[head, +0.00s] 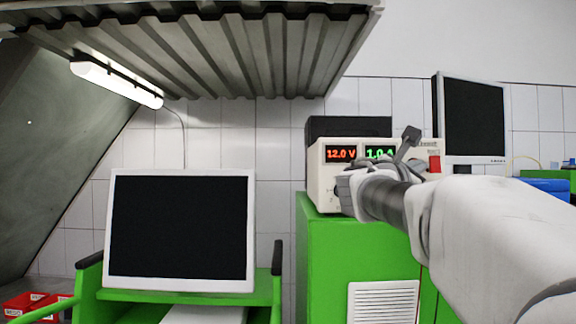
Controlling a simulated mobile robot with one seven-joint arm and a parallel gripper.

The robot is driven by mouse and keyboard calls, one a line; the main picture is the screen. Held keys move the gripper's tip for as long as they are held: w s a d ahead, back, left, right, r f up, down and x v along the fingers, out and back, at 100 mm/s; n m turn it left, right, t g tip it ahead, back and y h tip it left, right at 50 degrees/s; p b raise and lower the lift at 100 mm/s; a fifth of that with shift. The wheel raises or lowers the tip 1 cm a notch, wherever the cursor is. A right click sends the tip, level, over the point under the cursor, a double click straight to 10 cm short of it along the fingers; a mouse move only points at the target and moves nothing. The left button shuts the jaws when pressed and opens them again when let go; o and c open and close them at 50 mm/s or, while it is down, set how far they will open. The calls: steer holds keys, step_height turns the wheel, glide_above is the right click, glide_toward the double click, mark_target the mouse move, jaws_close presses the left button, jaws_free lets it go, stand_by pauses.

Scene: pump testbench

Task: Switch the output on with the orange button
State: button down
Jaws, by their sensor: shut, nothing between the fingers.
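The power supply (325,154) is a cream box on a green cabinet, right of centre in the head view. Its lit displays read 12.0 V in orange-red and, partly covered, about 1.0 A in green. A red part (434,163) shows at its right side, just above my arm. I cannot make out the orange button; my arm covers much of the lower front panel. My gripper (354,187) is in front of the panel, below the displays, shut and empty. Its fingertips are not clear, and I cannot tell whether it touches the panel.
The green cabinet (335,260) stands under the supply. A blank monitor (180,230) stands on a green bench to the left, another (474,118) at the back right. A ribbed metal hood (215,55) hangs above. Red bins (30,305) are at lower left, a blue box (546,189) at right.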

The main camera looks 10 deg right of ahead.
steer(key=shift+w, duration=0.3)
steer(key=shift+s, duration=0.15)
stand_by(0.4)
steer(key=shift+s+a+b, duration=0.15)
steer(key=shift+s+b, duration=0.3)
steer(key=shift+s, duration=0.2)
steer(key=s+b, duration=0.1)
steer(key=s, duration=0.2)
steer(key=s+a+b, duration=0.1)
steer(key=s, duration=0.1)
steer(key=shift+s+a, duration=0.2)
steer(key=shift+s, duration=0.2)
